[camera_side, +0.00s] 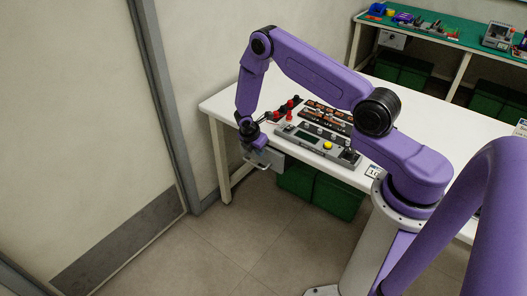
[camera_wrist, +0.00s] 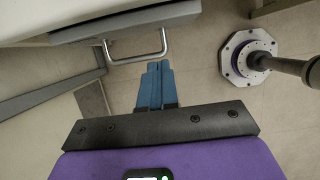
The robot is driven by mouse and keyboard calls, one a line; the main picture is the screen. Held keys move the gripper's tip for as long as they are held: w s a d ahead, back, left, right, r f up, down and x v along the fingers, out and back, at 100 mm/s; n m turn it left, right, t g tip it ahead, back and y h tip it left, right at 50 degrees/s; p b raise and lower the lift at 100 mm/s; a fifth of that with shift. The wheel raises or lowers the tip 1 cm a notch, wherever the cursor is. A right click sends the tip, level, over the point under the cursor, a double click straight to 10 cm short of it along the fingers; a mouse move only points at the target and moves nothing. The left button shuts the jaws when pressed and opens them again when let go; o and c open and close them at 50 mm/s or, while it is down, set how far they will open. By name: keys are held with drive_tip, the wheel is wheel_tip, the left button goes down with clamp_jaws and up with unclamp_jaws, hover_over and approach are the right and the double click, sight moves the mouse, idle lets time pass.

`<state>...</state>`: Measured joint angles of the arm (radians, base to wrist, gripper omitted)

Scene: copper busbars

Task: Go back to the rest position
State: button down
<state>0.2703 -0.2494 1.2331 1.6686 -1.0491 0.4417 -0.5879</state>
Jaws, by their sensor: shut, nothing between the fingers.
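My gripper (camera_wrist: 159,66) shows in the wrist view as two blue fingers lying side by side, shut with nothing between them. Its tips are close to a metal bar handle (camera_wrist: 136,58) on a grey drawer (camera_wrist: 125,24); in the picture they sit just beside the handle's right end, and I cannot tell whether they touch it. In the side view my purple arm reaches left over the white table (camera_side: 223,106) and bends down at its front left edge. The wrist is in front of the grey drawer (camera_side: 268,157) under the tabletop, and the fingertips are too small to make out.
A grey panel with a yellow button (camera_side: 328,145), dark copper-lined blocks (camera_side: 325,113) and red-and-black parts (camera_side: 290,108) stand on the table. Green bins (camera_side: 338,197) are below. A green-topped bench (camera_side: 450,33) stands behind. The floor (camera_side: 220,245) in front is open.

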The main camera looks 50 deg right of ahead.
drive_tip(key=s+a+r+m, duration=0.1)
drive_tip(key=s+a+r, duration=0.2)
drive_tip(key=a+r, duration=0.35)
drive_tip(key=s+a+r+m+t+y, duration=0.1)
drive_tip(key=s+a+r, duration=0.25)
drive_tip(key=r, duration=0.55)
drive_tip(key=s+a+r+m, duration=0.1)
drive_tip(key=s+a+r, duration=0.1)
drive_tip(key=a+r, duration=0.4)
drive_tip(key=s+r+m+y, duration=0.1)
drive_tip(key=s+r, duration=0.4)
drive_tip(key=s, duration=0.7)
drive_tip(key=s+a+r+m+y, duration=0.1)
drive_tip(key=s+r, duration=0.4)
drive_tip(key=s, duration=0.8)
drive_tip(key=shift+s+r+g+y, duration=0.2)
drive_tip(key=shift+g+y, duration=0.2)
drive_tip(key=shift+y, duration=0.5)
